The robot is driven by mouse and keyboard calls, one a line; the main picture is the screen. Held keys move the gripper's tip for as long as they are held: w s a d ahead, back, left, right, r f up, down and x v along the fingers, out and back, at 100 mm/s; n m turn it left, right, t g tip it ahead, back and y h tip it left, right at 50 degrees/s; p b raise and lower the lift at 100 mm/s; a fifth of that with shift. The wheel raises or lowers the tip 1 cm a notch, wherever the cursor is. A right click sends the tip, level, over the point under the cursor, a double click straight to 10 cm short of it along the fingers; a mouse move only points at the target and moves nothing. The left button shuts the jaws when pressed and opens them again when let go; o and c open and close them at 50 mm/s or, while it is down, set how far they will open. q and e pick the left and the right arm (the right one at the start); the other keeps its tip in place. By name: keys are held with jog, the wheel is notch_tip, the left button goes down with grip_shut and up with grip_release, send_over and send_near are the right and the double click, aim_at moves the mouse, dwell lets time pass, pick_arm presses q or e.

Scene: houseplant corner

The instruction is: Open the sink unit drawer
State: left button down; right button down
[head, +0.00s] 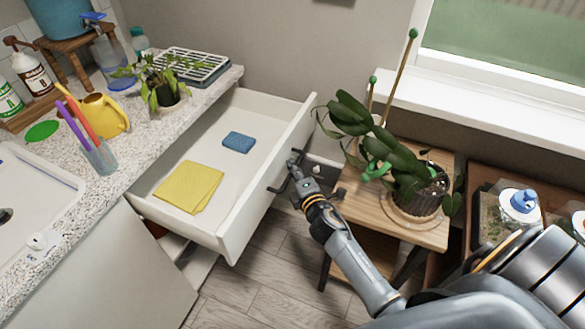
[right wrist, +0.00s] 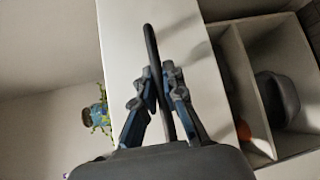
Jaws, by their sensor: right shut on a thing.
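The white sink unit drawer (head: 250,222) stands pulled far out from under the speckled counter in the head view. A yellow cloth (head: 188,187) and a blue sponge (head: 238,142) lie inside it. My right gripper (head: 294,172) is at the outside of the drawer front, shut on the dark bar handle (right wrist: 152,48). In the right wrist view the fingers of my right gripper (right wrist: 164,90) close around the handle, with the white drawer front (right wrist: 122,50) behind. The fingers partly hide the handle. My left gripper is not in view.
A wooden plant stand (head: 405,228) with a potted orchid (head: 425,200) stands close to the right of my gripper. The counter (head: 130,160) holds a yellow watering can (head: 103,115), a cup of pens and a small plant. Wood floor (head: 262,275) shows below the drawer.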

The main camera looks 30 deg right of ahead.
jog(key=c, duration=1.4)
grip_release()
jog(key=s+a+r, duration=0.1)
jog(key=s, duration=1)
jog(key=shift+s+a+r, duration=0.3)
jog(key=shift+s, duration=0.1)
jog(key=s+a+f+m+g+y, duration=0.1)
jog(key=s+f+m+g, duration=0.25)
jog(key=f, duration=0.65)
jog(key=s+a+f+m+g, duration=0.2)
jog(key=s+f, duration=0.2)
jog(key=f, duration=0.6)
jog(key=s+a+f+m+g+y, duration=0.15)
jog(key=s+f, duration=0.25)
jog(key=f, duration=0.5)
jog(key=s+f+m+g, duration=0.4)
jog(key=s+f, duration=0.4)
jog(key=s, duration=0.5)
jog(key=s+f+m+g, duration=0.4)
jog(key=s+f, duration=0.4)
jog(key=s, duration=0.5)
jog(key=shift+s+d+m+p, duration=0.2)
jog(key=shift+s+m+p, duration=0.1)
jog(key=shift+m+p, duration=0.15)
